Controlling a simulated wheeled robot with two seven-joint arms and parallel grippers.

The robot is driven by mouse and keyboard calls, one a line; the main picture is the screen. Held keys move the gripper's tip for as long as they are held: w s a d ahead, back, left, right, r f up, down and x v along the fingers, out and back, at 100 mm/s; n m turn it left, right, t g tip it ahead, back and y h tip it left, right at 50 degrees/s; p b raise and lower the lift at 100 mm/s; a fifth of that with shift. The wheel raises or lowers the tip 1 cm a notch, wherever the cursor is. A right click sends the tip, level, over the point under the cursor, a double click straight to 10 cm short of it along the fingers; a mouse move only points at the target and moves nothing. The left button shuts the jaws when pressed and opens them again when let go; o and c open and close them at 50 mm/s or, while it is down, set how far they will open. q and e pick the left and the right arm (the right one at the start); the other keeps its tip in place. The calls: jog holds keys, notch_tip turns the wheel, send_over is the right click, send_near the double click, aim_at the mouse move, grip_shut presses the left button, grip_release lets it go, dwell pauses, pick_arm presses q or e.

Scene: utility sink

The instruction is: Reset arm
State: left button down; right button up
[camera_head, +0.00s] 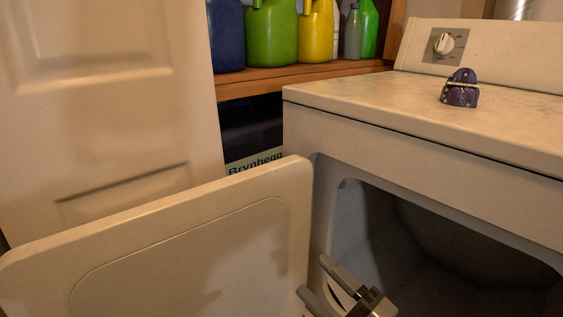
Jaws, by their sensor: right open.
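My right gripper (318,281) shows at the bottom of the head view, right of the open dryer door's edge and in front of the dryer opening. Its two fingers point up and left and are apart, with nothing seen between them. The dryer door (190,240) stands open, swung out to the left. The dark drum opening (400,235) is behind and right of the gripper. I cannot tell whether the gripper touches the door. My left gripper is not in view.
A small purple patterned object (461,88) sits on top of the dryer (370,95), near the control knob (444,44). Several jugs, including a green one (270,35) and a yellow one (316,32), stand on a wooden shelf (290,78). A pale panelled door (110,120) is at left.

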jog(key=s+d+f+m+g+h, duration=0.1)
jog(key=s+f+m+h, duration=0.3)
jog(key=m, duration=0.7)
jog(key=s+m+g+h, duration=0.1)
jog(key=s+m+h, duration=0.2)
jog(key=s+m, duration=0.55)
pick_arm(q)
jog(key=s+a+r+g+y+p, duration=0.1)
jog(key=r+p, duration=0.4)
jog(key=p, duration=0.8)
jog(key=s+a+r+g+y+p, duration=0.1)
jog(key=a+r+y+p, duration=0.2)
jog(key=p, duration=1)
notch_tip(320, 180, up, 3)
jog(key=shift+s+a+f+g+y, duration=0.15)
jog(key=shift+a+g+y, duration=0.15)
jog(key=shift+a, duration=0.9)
pick_arm(e)
jog(key=d+r+m+g+h, duration=0.2)
jog(key=d+r, duration=0.4)
jog(key=r, duration=0.4)
jog(key=shift+s+d+r+g+h, duration=0.25)
jog(key=shift+r+g+h, duration=0.2)
jog(key=shift+h, duration=0.65)
jog(key=shift+a, duration=0.1)
